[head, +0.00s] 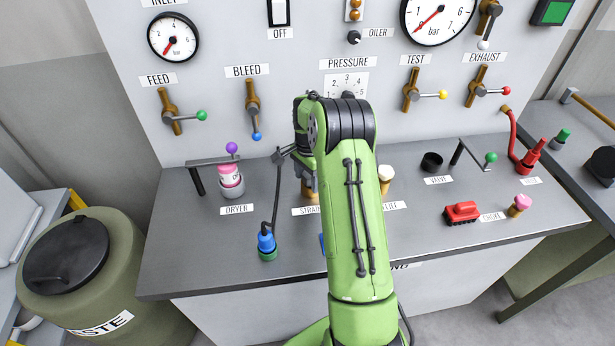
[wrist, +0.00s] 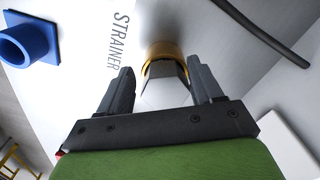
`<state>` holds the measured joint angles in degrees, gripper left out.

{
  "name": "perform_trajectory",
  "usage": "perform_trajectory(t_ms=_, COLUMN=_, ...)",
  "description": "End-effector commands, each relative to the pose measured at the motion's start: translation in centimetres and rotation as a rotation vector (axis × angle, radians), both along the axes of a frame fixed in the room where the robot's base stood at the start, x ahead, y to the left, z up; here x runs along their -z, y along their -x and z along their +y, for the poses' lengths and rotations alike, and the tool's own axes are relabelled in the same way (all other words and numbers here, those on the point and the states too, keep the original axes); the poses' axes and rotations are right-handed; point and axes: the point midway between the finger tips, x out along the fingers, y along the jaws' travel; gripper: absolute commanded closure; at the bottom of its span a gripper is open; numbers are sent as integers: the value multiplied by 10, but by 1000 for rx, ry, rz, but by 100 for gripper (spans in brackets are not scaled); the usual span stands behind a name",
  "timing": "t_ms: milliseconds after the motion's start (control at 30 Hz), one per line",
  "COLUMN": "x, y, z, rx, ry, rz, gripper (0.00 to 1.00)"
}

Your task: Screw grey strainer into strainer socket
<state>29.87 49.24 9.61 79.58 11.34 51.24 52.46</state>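The grey strainer (wrist: 165,90) is a pale, faceted piece seen in the wrist view between my two fingers. Its far end meets a brass ring, the strainer socket (wrist: 160,50), beside the STRAINER label. The strainer looks lined up with the socket; how deep it sits in it is hidden. My gripper (wrist: 162,85) has one finger on each side of the strainer. The fingers are very close to it, and whether both touch it is unclear. In the head view my gripper (head: 309,182) points down over the brass socket (head: 311,196), and my arm covers much of this spot.
A blue square-flanged tube (wrist: 28,42) lies near the STRAINER label. The pink dryer piece (head: 230,177) is further left.

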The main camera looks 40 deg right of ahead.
Motion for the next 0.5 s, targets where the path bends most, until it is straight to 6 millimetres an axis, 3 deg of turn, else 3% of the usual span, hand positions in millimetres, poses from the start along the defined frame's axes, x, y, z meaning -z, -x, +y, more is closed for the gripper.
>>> perform_trajectory(t_ms=33, x=2, y=2, z=-3, rx=9, ry=4, rz=4, gripper=25)
perform_trajectory(t_ms=133, x=2, y=2, z=-4, rx=8, ry=5, rz=3, gripper=12)
perform_trajectory(t_ms=367, x=1, y=1, z=-3, rx=3, ry=5, rz=0, gripper=12)
perform_trajectory(t_ms=500, x=-12, y=0, z=-3, rx=2, ry=7, rz=-4, gripper=12)
